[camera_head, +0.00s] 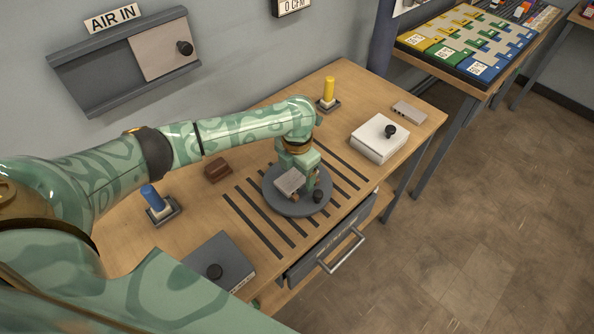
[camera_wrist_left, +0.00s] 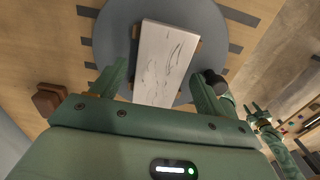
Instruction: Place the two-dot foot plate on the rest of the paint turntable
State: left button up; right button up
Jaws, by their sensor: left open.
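A pale grey-white plate (camera_head: 289,182) lies over the round grey paint turntable (camera_head: 271,203) on the bench. The plate (camera_wrist_left: 166,62) shows streaky marks in the left wrist view; I cannot make out dots on it. Small brown parts show at its edges, with the rest mostly hidden under it. My left gripper (camera_head: 300,176) is over the turntable, open, its fingers on either side of the plate with gaps showing in the left wrist view (camera_wrist_left: 160,76). My right gripper (camera_wrist_left: 256,107) seems to show small at the right of that view; its jaw state is unclear.
A black knob (camera_head: 317,196) stands at the turntable's front edge. A brown block (camera_head: 218,169), blue post (camera_head: 152,197), yellow post (camera_head: 328,90), white box (camera_head: 378,143), dark grey box (camera_head: 228,256) and small grey plate (camera_head: 409,111) stand around the bench. A drawer (camera_head: 330,238) is below.

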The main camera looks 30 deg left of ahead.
aim_at(297, 176)
pick_arm(q)
notch_tip(297, 176, up, 12)
jog(key=p, duration=0.4)
jog(key=shift+r+p, duration=0.15)
jog(key=shift+p, duration=0.15)
